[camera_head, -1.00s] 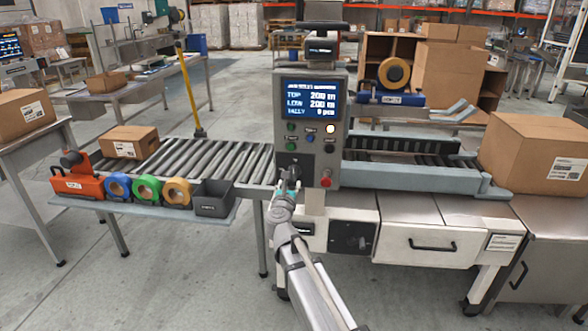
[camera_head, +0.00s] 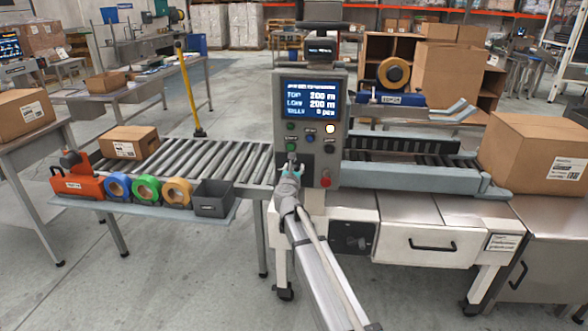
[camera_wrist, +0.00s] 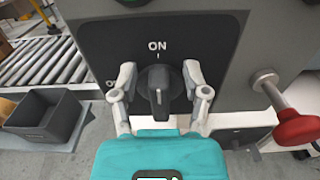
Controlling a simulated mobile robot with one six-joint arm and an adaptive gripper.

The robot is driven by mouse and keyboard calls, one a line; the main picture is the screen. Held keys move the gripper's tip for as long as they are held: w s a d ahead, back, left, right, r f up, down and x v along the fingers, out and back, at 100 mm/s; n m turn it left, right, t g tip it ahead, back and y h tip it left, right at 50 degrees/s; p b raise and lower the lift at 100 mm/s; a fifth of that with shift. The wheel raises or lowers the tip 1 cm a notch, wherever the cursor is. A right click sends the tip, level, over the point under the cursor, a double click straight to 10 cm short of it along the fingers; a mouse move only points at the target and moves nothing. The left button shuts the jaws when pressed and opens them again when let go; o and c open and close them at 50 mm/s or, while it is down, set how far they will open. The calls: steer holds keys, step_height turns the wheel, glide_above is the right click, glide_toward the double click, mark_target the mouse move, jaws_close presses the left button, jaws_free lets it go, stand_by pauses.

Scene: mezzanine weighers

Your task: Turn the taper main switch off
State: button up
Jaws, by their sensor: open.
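The taper main switch (camera_wrist: 158,92) is a black rotary knob on a black plate on the grey control panel (camera_head: 334,150). In the wrist view its handle stands upright, in line with the "ON" mark above it; part of another label shows at the plate's lower left, behind a finger. My gripper (camera_wrist: 158,88) is open, with one finger on each side of the knob. A gap shows between each finger and the handle. In the head view my gripper (camera_head: 290,168) is at the lower left of the panel and hides most of the switch.
A red knob on a metal stem (camera_wrist: 297,126) sticks out right of my gripper. A roller conveyor (camera_head: 220,160) and a grey bin (camera_head: 212,198) are at left. A large carton (camera_head: 540,155) stands at right.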

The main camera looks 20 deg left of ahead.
steer(key=shift+s, duration=0.15)
jaws_close()
